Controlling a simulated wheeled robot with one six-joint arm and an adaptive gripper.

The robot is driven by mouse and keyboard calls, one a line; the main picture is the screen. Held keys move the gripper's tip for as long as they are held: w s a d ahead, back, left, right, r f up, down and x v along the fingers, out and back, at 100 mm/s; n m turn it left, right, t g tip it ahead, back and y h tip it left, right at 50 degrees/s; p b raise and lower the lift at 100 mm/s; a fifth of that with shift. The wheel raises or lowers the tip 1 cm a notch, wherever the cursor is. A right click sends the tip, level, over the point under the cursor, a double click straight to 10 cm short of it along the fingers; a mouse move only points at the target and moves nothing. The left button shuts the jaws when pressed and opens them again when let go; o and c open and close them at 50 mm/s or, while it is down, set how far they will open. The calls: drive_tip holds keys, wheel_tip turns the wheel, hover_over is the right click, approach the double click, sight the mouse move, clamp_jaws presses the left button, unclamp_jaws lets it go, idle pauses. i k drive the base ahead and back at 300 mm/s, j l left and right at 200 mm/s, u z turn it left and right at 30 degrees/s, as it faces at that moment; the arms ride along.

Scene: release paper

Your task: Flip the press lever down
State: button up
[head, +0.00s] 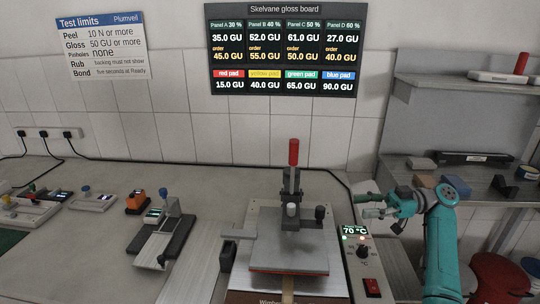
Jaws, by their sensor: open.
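The press (288,240) stands on the bench in the middle of the head view. Its lever (293,164), a grey bar with a red grip, points upright. A flat grey plate sits at the lower part of the press, with a reddish edge along its front. My gripper (366,205) is to the right of the lever, above the control box, and is apart from the press. It points left, is open and appears empty.
A control box (362,262) reading 70 °C stands right of the press. A device with a blue knob (163,232) and several small gauges are to the left. Shelves (450,90) stand at the right. Black cables run along the wall.

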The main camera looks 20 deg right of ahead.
sight(294, 143)
drive_tip(key=l, duration=0.5)
drive_tip(key=k+l, duration=0.15)
drive_tip(key=l, duration=0.8)
drive_tip(key=k, duration=0.05)
